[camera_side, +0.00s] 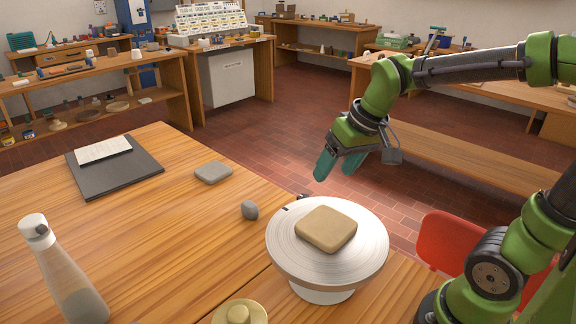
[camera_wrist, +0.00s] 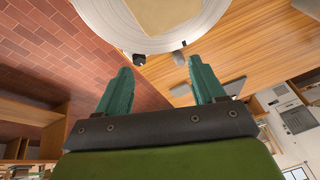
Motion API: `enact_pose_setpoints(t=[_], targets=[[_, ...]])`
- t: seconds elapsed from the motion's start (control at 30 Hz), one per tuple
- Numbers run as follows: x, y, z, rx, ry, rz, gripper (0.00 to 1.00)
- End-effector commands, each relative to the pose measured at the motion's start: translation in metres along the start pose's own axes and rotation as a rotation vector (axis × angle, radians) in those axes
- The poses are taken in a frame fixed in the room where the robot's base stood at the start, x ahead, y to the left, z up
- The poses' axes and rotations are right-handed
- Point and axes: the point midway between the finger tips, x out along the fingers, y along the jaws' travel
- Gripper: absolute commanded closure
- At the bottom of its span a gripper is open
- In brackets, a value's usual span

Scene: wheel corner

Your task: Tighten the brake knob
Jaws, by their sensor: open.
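A small dark knob (camera_side: 303,197), which I take to be the brake knob, shows just past the far rim of the round wheel (camera_side: 285,253). In the wrist view the knob (camera_wrist: 139,59) is black and sits beside the wheel's rim (camera_wrist: 112,32), partway between my fingertips in the picture. My gripper (camera_side: 337,170) is open and empty, with two teal fingers. It hangs in the air beyond the wheel, apart from the knob. In the wrist view both fingers (camera_wrist: 160,66) point toward the wheel. I cannot tell how tight the knob is.
A tan clay slab (camera_side: 327,229) lies on the wheel. A grey stone-like lump (camera_side: 250,210) and a flat grey block (camera_side: 213,172) lie on the table to its left. A bottle (camera_side: 62,270) stands at front left. A red seat (camera_side: 452,243) is at right.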

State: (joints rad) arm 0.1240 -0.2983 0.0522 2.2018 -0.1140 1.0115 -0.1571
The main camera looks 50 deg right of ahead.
Motion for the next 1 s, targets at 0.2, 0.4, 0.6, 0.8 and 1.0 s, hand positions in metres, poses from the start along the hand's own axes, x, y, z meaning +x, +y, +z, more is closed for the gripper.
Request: enact_pose_setpoints(t=[0.2,0.4,0.6,0.8,1.0], targets=[[0.040,0.018,-0.069,-0.301,-0.186,0.062,0.31],[0.076,0.040,-0.120,-0.641,-0.339,0.041,0.31],[0.069,0.044,-0.147,-0.925,-0.387,0.005,0.31],[0.067,0.044,-0.143,-1.032,-0.411,-0.024,0.31],[0.090,0.049,-0.133,-1.036,-0.415,-0.027,0.31]])
